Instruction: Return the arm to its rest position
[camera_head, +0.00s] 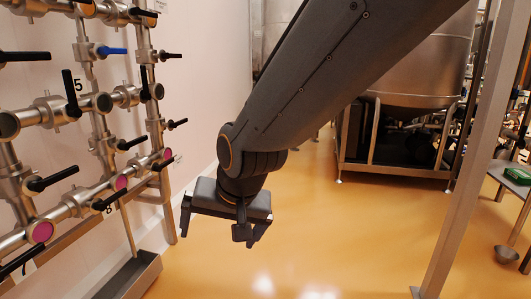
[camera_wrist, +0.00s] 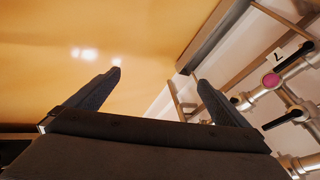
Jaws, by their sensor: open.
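My gripper (camera_head: 219,232) hangs from my dark grey arm in the middle of the head view, pointing down over the orange floor. Its two fingers are spread apart with nothing between them. In the wrist view my gripper (camera_wrist: 158,82) also shows open and empty, with floor and the trough edge beyond the fingers. My arm reaches in from the upper right of the head view and covers part of the background.
A valve manifold (camera_head: 100,103) with black and blue handles stands close to the left of my gripper. A metal trough (camera_head: 130,278) lies below it. A steel tank (camera_head: 420,70) on a frame stands behind right. A metal post (camera_head: 465,150) rises at right. Floor between is clear.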

